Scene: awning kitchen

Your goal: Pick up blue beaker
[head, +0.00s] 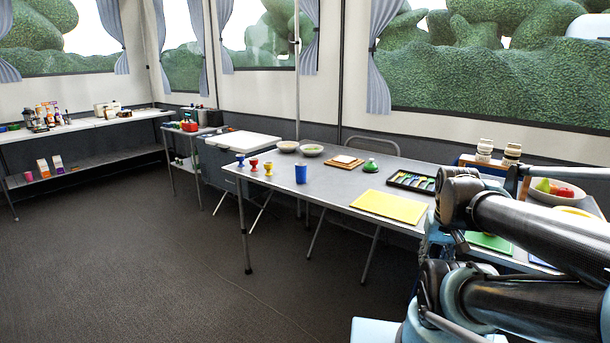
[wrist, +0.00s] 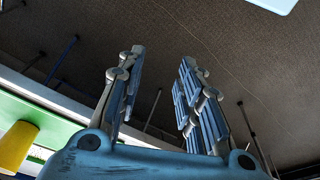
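The blue beaker (head: 301,173) stands upright near the front edge of the grey table (head: 330,190) in the head view. It is right of several small coloured egg-cup-like items. My gripper (wrist: 155,85) shows in the wrist view with its two fingers apart and nothing between them. It is open over the dark floor, beside a table edge. In the head view my arm fills the right side, and the gripper itself cannot be made out there. The beaker does not show in the wrist view.
Near the beaker are a yellow (head: 268,168), a red (head: 253,163) and a blue cup-like item (head: 240,160). A yellow board (head: 390,206), a cutlery tray (head: 411,181) and a green-lidded item (head: 370,165) lie to the right. The floor (head: 130,250) in front is clear.

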